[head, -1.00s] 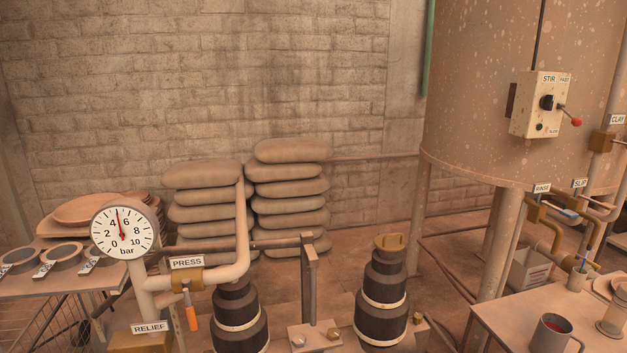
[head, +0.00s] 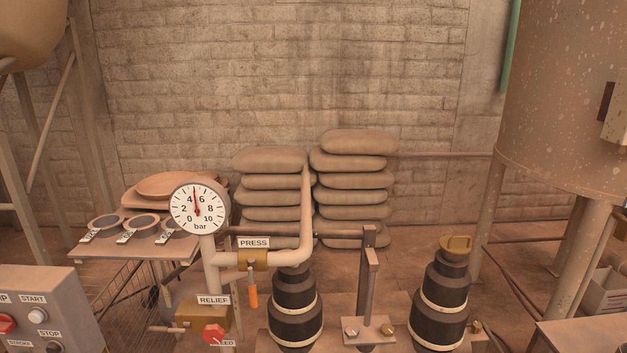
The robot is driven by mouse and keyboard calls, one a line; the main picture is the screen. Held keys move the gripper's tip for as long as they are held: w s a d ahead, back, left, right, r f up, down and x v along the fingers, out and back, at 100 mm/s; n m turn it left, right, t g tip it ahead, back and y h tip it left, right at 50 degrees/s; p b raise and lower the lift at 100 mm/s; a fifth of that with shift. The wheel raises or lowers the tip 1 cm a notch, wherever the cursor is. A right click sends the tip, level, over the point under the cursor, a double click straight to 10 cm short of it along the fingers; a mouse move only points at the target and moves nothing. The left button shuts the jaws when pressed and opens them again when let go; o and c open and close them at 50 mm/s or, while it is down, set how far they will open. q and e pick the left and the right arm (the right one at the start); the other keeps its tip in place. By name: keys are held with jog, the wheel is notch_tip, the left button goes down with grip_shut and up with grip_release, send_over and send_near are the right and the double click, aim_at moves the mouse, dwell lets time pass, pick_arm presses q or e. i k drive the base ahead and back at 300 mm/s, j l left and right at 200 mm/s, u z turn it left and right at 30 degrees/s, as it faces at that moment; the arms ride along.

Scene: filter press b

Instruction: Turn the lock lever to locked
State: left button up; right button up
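I see no lever labelled as a lock in the head view, and I cannot tell whether it is in the picture. A valve marked PRESS (head: 253,258) has an orange handle (head: 252,298) hanging straight down. Below it is a valve marked RELIEF (head: 205,318) with a red knob (head: 213,334). An upright metal bar (head: 370,280) stands on a bolted plate between two black ribbed columns. Neither of my grippers is in view.
A pressure gauge (head: 198,207) reads about 5 bar. A grey control box (head: 45,300) with START and STOP buttons stands at lower left. Stacked sacks (head: 355,185) sit by the brick wall. A large tank (head: 565,120) is at right.

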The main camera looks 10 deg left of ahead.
aim_at(155, 329)
jog(key=u, duration=1.35)
